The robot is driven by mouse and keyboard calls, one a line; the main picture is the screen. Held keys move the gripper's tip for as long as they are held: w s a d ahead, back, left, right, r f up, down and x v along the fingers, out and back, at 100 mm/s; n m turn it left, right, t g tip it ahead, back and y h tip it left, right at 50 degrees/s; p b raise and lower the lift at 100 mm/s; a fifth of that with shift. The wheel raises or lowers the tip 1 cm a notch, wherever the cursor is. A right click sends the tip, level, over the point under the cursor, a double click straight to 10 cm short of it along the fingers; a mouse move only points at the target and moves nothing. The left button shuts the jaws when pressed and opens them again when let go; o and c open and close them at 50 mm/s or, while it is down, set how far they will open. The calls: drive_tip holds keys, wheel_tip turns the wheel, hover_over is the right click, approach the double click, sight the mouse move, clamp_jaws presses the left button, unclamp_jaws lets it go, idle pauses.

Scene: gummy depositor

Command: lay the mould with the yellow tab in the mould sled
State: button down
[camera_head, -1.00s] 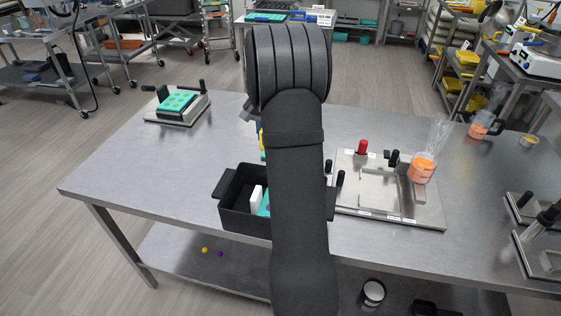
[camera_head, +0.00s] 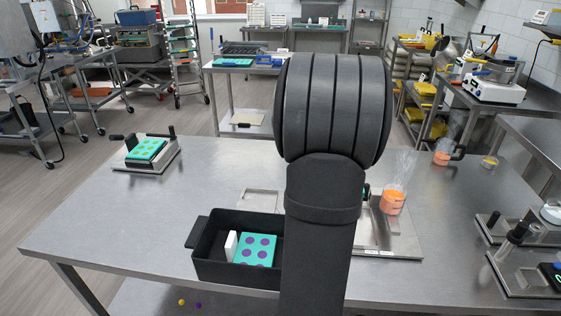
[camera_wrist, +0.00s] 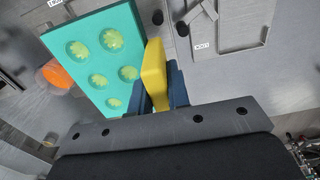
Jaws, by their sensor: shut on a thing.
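In the wrist view my gripper (camera_wrist: 160,82) is shut on the yellow tab (camera_wrist: 155,65) of a teal mould (camera_wrist: 101,62). The mould has round cavities with yellowish patterned floors and extends to the left of the fingers. Steel plates lie below it, one with a raised-edged rectangular part (camera_wrist: 235,25) and small labels. In the head view a labelled steel plate (camera_head: 395,240) shows right of my arm, partly hidden by it. I cannot tell for sure which part is the mould sled.
A black bin (camera_head: 210,250) holds a teal mould with purple spots (camera_head: 259,240) and a white block (camera_head: 231,246). A fixture with black handles (camera_head: 165,163) holds another teal mould at the left. An orange-filled container (camera_head: 393,201) stands on the plate. The table's left middle is clear.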

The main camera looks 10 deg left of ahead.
drive_tip(key=s+d+f, duration=0.2)
drive_tip(key=d+f, duration=0.3)
drive_tip(key=f, duration=0.2)
drive_tip(key=shift+s+d+f, duration=0.25)
drive_tip(key=shift+d+f, duration=0.1)
drive_tip(key=shift+d, duration=0.05)
drive_tip(key=shift+f, duration=0.1)
drive_tip(key=shift+f, duration=3)
drive_tip(key=shift+f, duration=0.15)
drive_tip(key=shift+f, duration=0.65)
drive_tip(key=c, duration=1.3)
unclamp_jaws()
